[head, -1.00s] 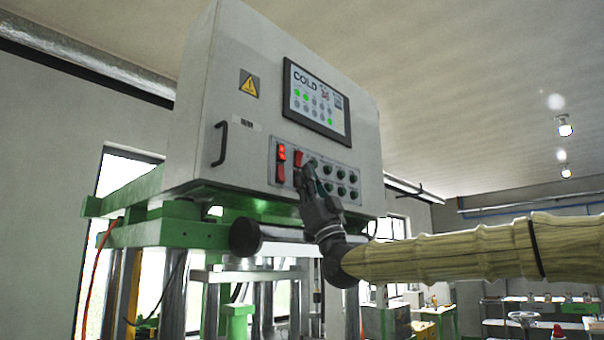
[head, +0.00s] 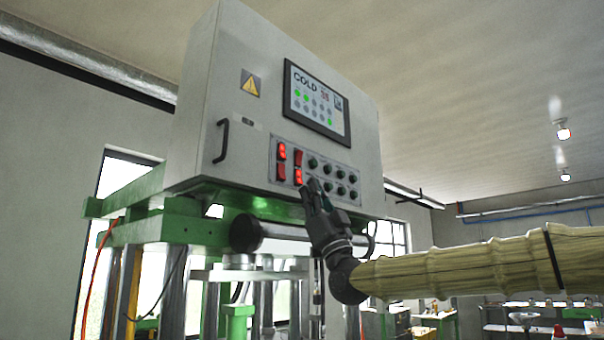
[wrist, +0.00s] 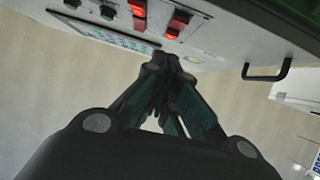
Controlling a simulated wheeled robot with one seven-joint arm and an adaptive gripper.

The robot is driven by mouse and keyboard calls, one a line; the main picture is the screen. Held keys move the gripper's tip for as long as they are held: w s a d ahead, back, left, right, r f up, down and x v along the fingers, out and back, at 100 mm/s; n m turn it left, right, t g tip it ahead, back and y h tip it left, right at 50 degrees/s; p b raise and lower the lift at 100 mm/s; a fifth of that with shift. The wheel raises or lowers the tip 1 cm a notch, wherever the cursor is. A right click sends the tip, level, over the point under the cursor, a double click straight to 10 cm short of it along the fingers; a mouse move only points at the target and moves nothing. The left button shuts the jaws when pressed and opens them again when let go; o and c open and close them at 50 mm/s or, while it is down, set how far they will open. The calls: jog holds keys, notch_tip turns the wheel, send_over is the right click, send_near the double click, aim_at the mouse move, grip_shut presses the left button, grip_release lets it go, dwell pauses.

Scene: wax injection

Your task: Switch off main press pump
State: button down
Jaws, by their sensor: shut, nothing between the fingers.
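The grey control cabinet (head: 222,85) carries a switch panel (head: 340,172) below its "COLD" screen. Two red rocker switches are at the panel's left. The left rocker (head: 281,152) glows at its upper end. The right rocker (head: 298,160) is dull red at its upper end and glows at its lower end. I cannot read which one is the main press pump. In the wrist view the panel is upside down, with the left rocker (wrist: 178,22) and right rocker (wrist: 139,14). My gripper (head: 312,185) is shut and empty, just below and right of the right rocker; contact cannot be told.
Several dark round buttons (head: 327,166) lie right of the rockers. A black handle (head: 221,141) sticks out at the cabinet's left; it also shows in the wrist view (wrist: 268,73). The green press frame (head: 150,228) stands under the cabinet. The space right of the cabinet is open.

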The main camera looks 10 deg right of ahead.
jog(key=d+r+m+g+h, duration=0.2)
jog(key=d+r+m+h, duration=0.1)
jog(key=d+r+h, duration=0.3)
jog(key=s+a+r+n+g+y+b, duration=0.1)
jog(key=s+r+n+g+y, duration=0.1)
jog(key=s+n+g+y, duration=0.1)
jog(key=s+n+g, duration=0.1)
jog(key=s+g, duration=0.1)
jog(key=s, duration=0.1)
jog(key=shift+s+a+r+n+y, duration=0.15)
jog(key=shift+s+r+n+y, duration=0.1)
jog(key=shift+n+y, duration=0.05)
jog(key=shift+w+a, duration=0.1)
